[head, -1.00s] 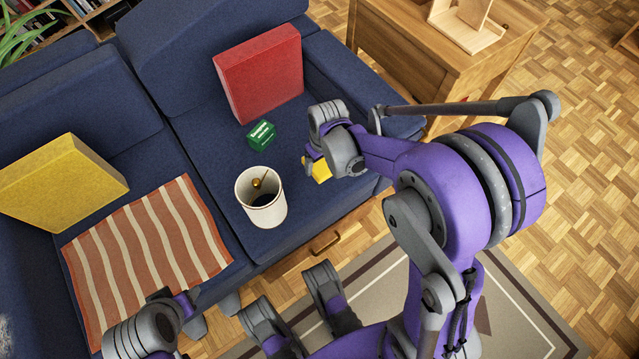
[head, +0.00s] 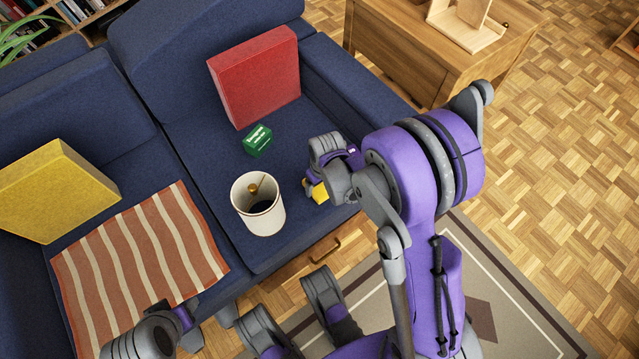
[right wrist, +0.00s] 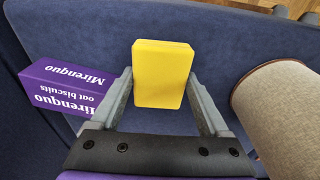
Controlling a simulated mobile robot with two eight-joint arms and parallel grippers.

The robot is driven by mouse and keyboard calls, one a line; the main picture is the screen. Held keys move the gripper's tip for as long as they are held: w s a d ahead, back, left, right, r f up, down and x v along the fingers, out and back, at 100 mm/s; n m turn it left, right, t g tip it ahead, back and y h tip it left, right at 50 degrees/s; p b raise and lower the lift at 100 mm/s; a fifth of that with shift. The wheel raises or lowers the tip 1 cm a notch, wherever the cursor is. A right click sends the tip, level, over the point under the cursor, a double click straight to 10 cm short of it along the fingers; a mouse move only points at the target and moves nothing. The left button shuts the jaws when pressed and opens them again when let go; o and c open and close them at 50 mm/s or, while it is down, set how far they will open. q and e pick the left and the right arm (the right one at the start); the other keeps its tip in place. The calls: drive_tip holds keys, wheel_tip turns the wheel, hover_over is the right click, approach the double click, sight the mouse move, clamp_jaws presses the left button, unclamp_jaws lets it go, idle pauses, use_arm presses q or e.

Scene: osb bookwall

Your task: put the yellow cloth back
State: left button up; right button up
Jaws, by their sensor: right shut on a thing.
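The yellow cloth (right wrist: 164,75) looks like a thick, round-cornered yellow slab. It sits between the two fingers of my right gripper (right wrist: 163,98), which is shut on it. In the head view the cloth (head: 319,192) shows partly beneath my right gripper (head: 314,188), over the front of the right blue seat, just right of the white bin. I cannot tell whether it touches the seat. Part of my left arm, with its gripper (head: 168,312), shows at the bottom left by the striped cloth; its fingers are not clear.
A green box (head: 257,140), red cushion (head: 255,78), yellow cushion (head: 55,190) and striped cloth (head: 140,250) lie there too. A purple biscuit box (right wrist: 65,85) is left in the wrist view.

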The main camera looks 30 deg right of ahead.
sight(323, 190)
drive_tip(key=shift+f, duration=0.15)
drive_tip(key=o, duration=1.3)
wheel_tip(323, 190, up, 12)
drive_tip(key=s+p, duration=0.2)
drive_tip(key=p, duration=0.2)
drive_tip(key=s+a+r+t, duration=0.1)
drive_tip(key=s+a+r, duration=0.1)
drive_tip(key=s, duration=0.2)
drive_tip(key=s+a+r+t, duration=0.1)
drive_tip(key=s+a+r, duration=0.1)
drive_tip(key=s, duration=0.3)
drive_tip(key=s+a+r+t, duration=0.1)
drive_tip(key=s+a+r, duration=0.1)
drive_tip(key=s+r, duration=0.2)
drive_tip(key=shift+s+a+m, duration=0.4)
drive_tip(key=shift+s, duration=0.25)
